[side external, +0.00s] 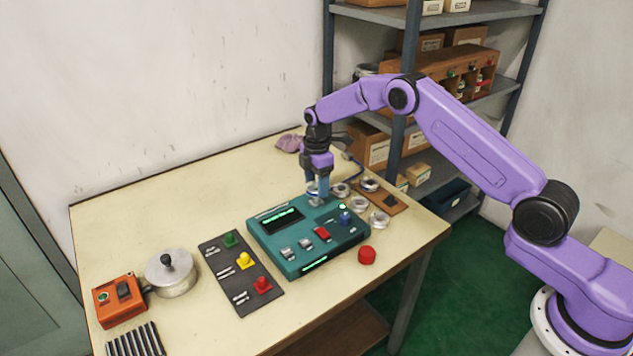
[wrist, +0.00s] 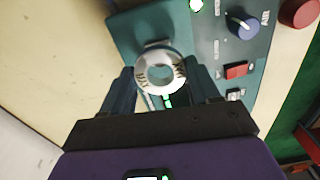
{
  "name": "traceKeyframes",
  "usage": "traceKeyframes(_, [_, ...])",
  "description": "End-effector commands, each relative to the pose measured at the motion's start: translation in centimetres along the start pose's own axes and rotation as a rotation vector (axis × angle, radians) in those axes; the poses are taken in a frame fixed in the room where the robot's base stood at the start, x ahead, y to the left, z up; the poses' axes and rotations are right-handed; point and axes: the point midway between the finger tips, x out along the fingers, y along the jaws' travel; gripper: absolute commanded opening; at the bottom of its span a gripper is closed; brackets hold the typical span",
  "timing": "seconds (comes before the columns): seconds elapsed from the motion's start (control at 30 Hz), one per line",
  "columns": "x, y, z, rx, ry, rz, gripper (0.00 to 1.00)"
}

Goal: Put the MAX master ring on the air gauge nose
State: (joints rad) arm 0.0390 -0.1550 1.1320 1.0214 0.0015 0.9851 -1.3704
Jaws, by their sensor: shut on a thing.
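A silver ring (wrist: 141,72) with dark lettering, too small to read surely, sits between the fingertips of my gripper (wrist: 161,84) in the wrist view. My gripper is shut on it. In the side external view my gripper (side external: 317,188) points down over the back of the teal air gauge box (side external: 290,262), with the ring (side external: 314,198) low at the fingertips. The gauge nose is not clearly visible; the ring and fingers cover that area. I cannot tell whether the ring is around the nose or above it.
Several silver rings (side external: 358,205) lie right of the gauge, near a brown board (side external: 388,199). A red knob (side external: 367,255) stands at its front right. A dark panel with coloured buttons (side external: 238,274) and a round silver pot (side external: 170,280) are left. The table's back left is clear.

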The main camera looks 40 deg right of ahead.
Motion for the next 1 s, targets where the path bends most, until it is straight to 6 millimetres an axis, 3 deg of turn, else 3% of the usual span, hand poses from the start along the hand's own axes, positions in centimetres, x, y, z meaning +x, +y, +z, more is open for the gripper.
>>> traceKeyframes(1.0, [1.1, 0.1, 0.0, 0.000, 0.000, 0.002, 0.20])
